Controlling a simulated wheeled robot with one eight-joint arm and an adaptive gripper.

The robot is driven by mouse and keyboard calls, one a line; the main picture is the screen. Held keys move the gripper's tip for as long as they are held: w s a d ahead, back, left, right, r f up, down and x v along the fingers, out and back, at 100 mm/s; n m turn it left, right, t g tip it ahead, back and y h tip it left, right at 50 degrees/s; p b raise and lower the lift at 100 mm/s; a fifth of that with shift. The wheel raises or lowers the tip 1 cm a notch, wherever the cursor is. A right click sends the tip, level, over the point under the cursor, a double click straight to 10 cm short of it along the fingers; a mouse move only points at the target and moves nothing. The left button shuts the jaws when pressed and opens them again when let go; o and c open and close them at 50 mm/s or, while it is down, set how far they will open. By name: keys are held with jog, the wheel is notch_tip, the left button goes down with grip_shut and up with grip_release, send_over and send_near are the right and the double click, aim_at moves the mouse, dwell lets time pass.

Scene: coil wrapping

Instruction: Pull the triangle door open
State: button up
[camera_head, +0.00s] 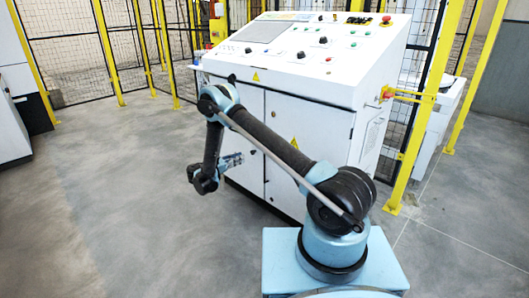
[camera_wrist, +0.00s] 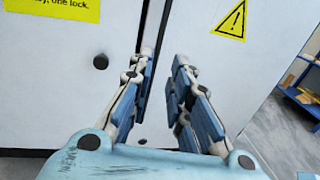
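The triangle door (camera_wrist: 240,60) is a white panel with a yellow warning triangle (camera_wrist: 232,20), on the right of the wrist view. In the head view the triangle door (camera_head: 285,165) is the right door of the white cabinet and looks shut. My gripper (camera_wrist: 163,57) is open, its fingers pointing at the door seam. Two dark lines run there; whether the door is slightly ajar, or whether the fingertips touch it, I cannot tell. The fingers hide part of the seam. In the head view my gripper (camera_head: 238,158) is at the cabinet front.
The left door (camera_wrist: 50,80) has a yellow label (camera_wrist: 55,8) and a round black knob (camera_wrist: 100,62). A sloped control panel (camera_head: 320,45) tops the cabinet. Yellow posts and mesh fencing stand behind. The grey floor (camera_head: 110,190) left of my arm is clear.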

jog(key=x, duration=1.7)
jog(key=shift+d, duration=0.1)
grip_shut()
